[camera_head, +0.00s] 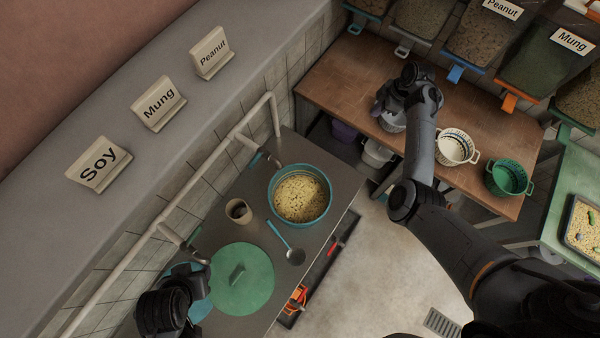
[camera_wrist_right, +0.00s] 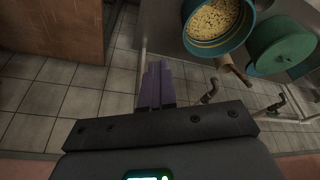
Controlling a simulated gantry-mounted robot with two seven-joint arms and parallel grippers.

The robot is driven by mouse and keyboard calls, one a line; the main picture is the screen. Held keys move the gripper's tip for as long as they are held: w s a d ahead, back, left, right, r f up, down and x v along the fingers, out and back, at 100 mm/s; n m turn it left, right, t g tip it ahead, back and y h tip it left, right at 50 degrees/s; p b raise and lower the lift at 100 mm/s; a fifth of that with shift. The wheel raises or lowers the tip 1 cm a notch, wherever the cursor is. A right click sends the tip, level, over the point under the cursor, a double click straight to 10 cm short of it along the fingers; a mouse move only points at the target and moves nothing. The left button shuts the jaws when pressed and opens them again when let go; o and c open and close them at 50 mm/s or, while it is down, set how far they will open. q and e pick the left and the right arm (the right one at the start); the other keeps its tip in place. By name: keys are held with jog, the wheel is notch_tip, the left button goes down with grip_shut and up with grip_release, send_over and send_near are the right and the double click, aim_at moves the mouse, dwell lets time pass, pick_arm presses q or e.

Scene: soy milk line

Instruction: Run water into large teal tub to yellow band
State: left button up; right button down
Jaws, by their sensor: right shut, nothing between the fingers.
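The large teal tub (camera_head: 329,208) stands on the steel counter, holding pale yellow beans (camera_head: 301,198). No water stream shows. A tap (camera_head: 270,161) comes from the wall pipe beside the tub. A second tap (camera_head: 195,252) stands nearer the green lid (camera_head: 242,280). My right gripper (camera_head: 380,106) is above the wooden table, away from the tub; its shut, empty fingers show in the wrist view (camera_wrist_right: 155,85). My left gripper (camera_head: 178,308) is at the lower left; its fingers are unclear.
A beige cup (camera_head: 238,211) and a ladle (camera_head: 294,256) lie near the tub. A blue vessel (camera_head: 201,308) is partly hidden beside the lid. A white basket (camera_head: 455,147) and a green basket (camera_head: 509,177) stand on the wooden table (camera_head: 340,72). Signs line the ledge (camera_head: 130,125).

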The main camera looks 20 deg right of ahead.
dwell(0.3)
jog(key=s+a+m, duration=0.2)
jog(key=s, duration=0.6)
jog(key=shift+s+m+t, duration=0.2)
jog(key=shift+m+t, duration=0.1)
jog(key=shift+a+r, duration=0.1)
jog(key=c, duration=1)
grip_release()
jog(key=shift+r, duration=3.5)
